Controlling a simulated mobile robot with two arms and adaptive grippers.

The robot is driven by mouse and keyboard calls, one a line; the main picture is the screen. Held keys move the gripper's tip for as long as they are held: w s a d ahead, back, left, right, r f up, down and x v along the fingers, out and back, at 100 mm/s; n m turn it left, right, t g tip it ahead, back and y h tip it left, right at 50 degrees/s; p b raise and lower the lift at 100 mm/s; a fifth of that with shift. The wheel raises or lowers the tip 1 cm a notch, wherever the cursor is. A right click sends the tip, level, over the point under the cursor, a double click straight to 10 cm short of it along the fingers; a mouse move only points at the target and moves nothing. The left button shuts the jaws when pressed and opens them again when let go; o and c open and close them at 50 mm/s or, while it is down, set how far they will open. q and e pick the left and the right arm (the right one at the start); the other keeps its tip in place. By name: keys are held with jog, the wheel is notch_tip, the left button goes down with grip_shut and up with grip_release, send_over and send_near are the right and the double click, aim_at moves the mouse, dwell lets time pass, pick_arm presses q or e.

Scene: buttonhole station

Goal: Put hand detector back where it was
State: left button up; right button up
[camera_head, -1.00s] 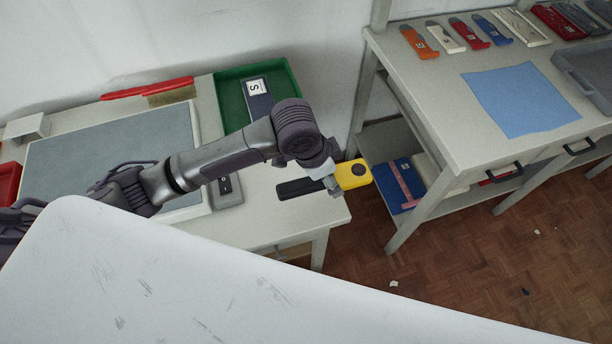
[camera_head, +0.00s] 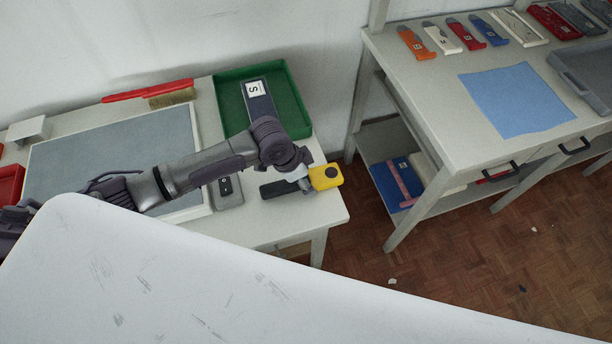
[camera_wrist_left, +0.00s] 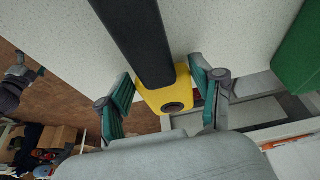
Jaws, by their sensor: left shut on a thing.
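The hand detector, with a yellow head (camera_head: 326,177) and a black bar (camera_head: 274,189), is in my left gripper (camera_head: 304,181) at the right end of the left table (camera_head: 262,227). In the left wrist view the detector (camera_wrist_left: 168,97) sits between the two teal finger pads of the left gripper (camera_wrist_left: 160,88), with its black bar (camera_wrist_left: 140,40) pointing away over the pale tabletop. Whether the detector touches the table is hard to tell. My right gripper is not in view.
A green tray (camera_head: 293,115) with a dark S-labelled thing (camera_head: 257,98) lies behind the arm. A dark grey device (camera_head: 229,194) lies left of the detector, beside a grey mat (camera_head: 95,160). A second table (camera_head: 445,95) stands to the right, across a floor gap.

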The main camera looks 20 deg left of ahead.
pick_arm(q)
jog(key=shift+f, duration=0.1)
jog(key=o, duration=1)
jog(key=shift+o, duration=1.6)
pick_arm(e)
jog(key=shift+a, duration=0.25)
pick_arm(q)
jog(key=v, duration=1.1)
jog(key=shift+w+b, duration=0.1)
jog(key=shift+b, duration=0.2)
jog(key=shift+a+r, duration=0.15)
jog(key=shift+r, duration=0.45)
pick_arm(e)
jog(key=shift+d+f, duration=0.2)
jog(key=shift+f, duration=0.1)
pick_arm(q)
jog(key=shift+s, duration=0.25)
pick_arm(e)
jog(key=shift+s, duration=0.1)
